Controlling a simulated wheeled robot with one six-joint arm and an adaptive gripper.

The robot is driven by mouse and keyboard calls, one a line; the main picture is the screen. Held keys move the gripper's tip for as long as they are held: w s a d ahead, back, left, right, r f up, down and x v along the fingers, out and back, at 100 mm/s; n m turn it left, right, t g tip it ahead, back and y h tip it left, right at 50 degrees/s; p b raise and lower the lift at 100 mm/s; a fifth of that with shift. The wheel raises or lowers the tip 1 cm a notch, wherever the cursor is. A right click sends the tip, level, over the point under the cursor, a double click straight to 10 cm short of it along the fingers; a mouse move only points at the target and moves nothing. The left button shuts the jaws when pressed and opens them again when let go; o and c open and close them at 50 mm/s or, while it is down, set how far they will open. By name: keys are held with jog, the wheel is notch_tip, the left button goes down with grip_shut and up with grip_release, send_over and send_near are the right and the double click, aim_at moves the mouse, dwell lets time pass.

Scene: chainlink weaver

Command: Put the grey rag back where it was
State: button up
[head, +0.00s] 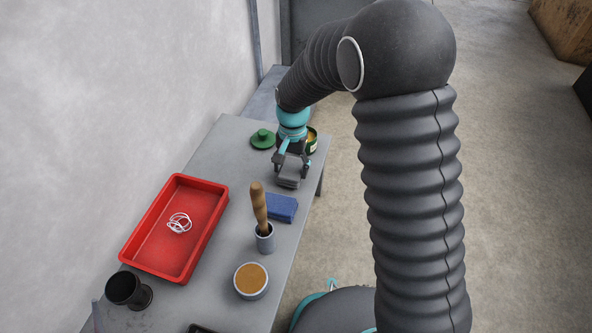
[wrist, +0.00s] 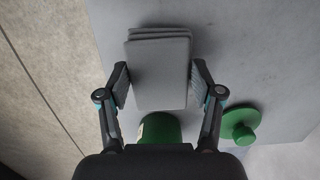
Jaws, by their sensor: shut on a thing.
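The grey rag (wrist: 158,72) is a folded, layered pad between the two fingers of my gripper (wrist: 160,85) in the wrist view. My gripper is shut on it, with a finger at each side. In the head view the grey rag (head: 290,172) shows at my gripper (head: 291,165), over the far part of the grey table (head: 228,135). I cannot tell whether the rag touches the table top.
A green lid (head: 262,139) and a green tin (head: 311,140) are close by my gripper. A blue folded cloth (head: 282,207), a cup (head: 264,240) with a wooden-handled tool, a tan-filled bowl (head: 251,281) and a red tray (head: 150,250) stand nearer.

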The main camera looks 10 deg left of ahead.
aim_at(293, 165)
jog(key=shift+f, duration=0.45)
jog(key=shift+f, duration=0.15)
jog(key=o, duration=1)
jog(key=r, duration=0.4)
jog(key=w+r+p, duration=0.1)
jog(key=r, duration=0.3)
jog(key=r+p, duration=0.1)
jog(key=r, duration=0.3)
jog(key=shift+w+d+r, duration=0.15)
jog(key=shift+w, duration=0.1)
